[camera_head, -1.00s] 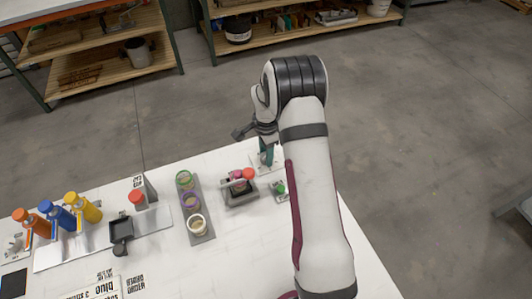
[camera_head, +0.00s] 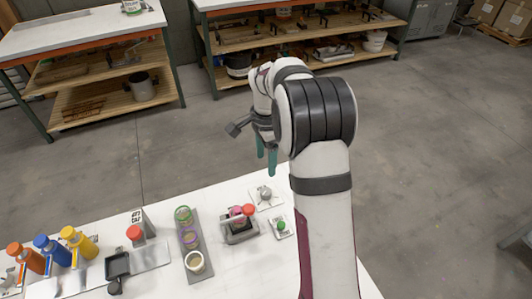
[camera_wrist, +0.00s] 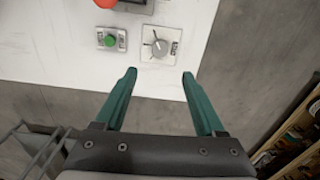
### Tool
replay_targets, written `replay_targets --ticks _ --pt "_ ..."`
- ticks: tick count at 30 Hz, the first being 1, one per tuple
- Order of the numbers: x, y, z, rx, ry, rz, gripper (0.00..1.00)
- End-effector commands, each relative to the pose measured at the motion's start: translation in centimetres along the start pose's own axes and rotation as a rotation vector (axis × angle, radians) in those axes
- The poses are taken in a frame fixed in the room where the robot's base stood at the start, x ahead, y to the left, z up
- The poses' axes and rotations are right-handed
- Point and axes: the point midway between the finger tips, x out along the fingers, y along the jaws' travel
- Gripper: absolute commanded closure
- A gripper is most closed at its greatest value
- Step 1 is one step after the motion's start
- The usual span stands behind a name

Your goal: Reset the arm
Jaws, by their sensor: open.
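My gripper (camera_head: 266,160) has green fingers and hangs above the far right edge of the white table (camera_head: 160,205). It is open and empty. In the wrist view the two fingertips (camera_wrist: 159,73) stand well apart, with the table edge and grey floor below them. A knob on a white plate (camera_head: 265,194) lies on the table near the gripper, and it also shows just beyond the fingertips in the wrist view (camera_wrist: 160,46). My gripper touches nothing that I can see.
A green button box (camera_head: 280,227) and a device with a red cap (camera_head: 240,222) stand near the knob. A grey rack with ringed cups (camera_head: 189,240) stands further left. Wooden shelves (camera_head: 250,40) stand at the back.

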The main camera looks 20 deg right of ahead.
Motion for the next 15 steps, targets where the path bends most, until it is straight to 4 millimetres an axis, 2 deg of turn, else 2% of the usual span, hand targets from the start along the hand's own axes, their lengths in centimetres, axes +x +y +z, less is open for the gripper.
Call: replay_targets --ticks 3,5,15 --pt "-1.7 0.0 0.0 0.001 0.001 -0.001 0.28" --pt "-2.0 0.0 0.0 0.000 0.000 0.000 0.28" --pt "-2.2 0.0 0.0 0.000 0.000 0.001 0.28"
